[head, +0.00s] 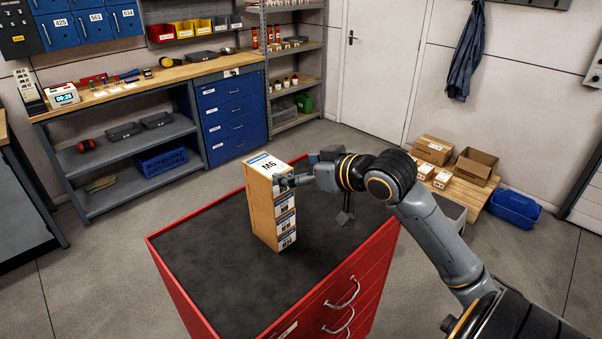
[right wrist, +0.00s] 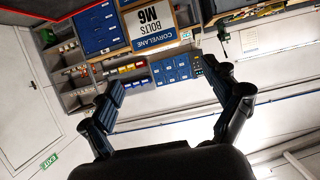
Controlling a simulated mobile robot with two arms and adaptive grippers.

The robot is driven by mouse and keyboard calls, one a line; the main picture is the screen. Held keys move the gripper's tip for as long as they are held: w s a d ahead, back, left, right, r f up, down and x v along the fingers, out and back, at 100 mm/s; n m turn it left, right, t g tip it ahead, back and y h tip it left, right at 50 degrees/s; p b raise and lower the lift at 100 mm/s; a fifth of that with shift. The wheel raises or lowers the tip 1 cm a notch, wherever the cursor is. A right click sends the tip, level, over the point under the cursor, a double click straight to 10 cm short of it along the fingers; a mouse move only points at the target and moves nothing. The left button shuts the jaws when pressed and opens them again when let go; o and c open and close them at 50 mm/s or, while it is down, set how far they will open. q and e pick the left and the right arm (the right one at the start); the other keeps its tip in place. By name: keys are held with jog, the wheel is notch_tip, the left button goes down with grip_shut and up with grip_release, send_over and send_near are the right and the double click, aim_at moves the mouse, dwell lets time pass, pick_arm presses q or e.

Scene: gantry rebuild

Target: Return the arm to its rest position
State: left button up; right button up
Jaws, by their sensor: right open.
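A stack of several tan cardboard boxes (head: 262,215) stands upright on the dark top of a red drawer cabinet (head: 185,295). The top box (head: 265,166) carries a white and blue label reading M6; the right wrist view shows the label as Corvelane bolts M6 (right wrist: 150,27). My right arm comes in from the right, with its gripper (head: 287,182) at the right side of the stack near the top box. In the right wrist view its fingers (right wrist: 169,80) are spread with nothing between them. Whether a finger touches the stack is unclear. My left gripper is not visible.
A workbench (head: 150,82) with blue drawers and a shelf rack (head: 300,75) stand along the back wall. At the right are a low wooden platform with cartons (head: 475,165) and a blue bin (head: 516,208). The cabinet top left of the stack is bare.

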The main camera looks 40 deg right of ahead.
jog(key=shift+s+r, duration=0.15)
jog(key=shift+s, duration=0.2)
dwell(0.3)
